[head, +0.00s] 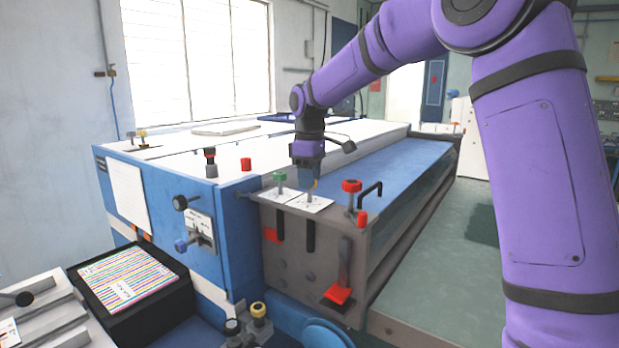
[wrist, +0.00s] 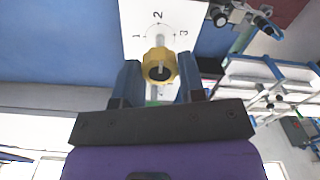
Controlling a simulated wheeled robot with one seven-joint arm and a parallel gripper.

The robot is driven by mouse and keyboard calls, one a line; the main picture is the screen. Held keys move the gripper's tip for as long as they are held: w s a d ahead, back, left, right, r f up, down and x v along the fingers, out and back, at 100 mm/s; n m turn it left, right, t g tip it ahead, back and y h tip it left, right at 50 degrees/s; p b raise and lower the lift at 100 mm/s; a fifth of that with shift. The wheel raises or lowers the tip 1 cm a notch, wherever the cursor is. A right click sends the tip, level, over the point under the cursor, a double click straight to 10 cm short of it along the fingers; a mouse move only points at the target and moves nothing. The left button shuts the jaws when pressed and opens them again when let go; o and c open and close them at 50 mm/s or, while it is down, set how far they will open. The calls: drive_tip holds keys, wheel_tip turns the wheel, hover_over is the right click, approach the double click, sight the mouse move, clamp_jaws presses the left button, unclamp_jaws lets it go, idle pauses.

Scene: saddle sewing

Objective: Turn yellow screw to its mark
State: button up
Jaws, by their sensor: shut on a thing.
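The yellow screw (wrist: 160,65) shows in the wrist view as a ribbed knob with a dark centre, in front of a white plate (wrist: 185,18). The plate carries an arc with the marks 1, 2 and 3; 2 is in the middle at the top. My gripper (wrist: 157,75) has a dark finger on each side of the knob and is shut on it. In the head view my gripper (head: 309,186) points down over the white plate (head: 314,206), and its fingers hide most of the screw. I cannot tell which mark the screw points to.
A green screw (head: 279,178) stands close to the left of my gripper, and a red screw (head: 351,187) to the right. The blue surface (head: 395,160) behind is clear.

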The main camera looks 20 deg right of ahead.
drive_tip(key=shift+n, duration=0.6)
drive_tip(key=o, duration=0.9)
drive_tip(key=shift+o, duration=0.2)
wheel_tip(320, 180, up, 11)
idle(0.4)
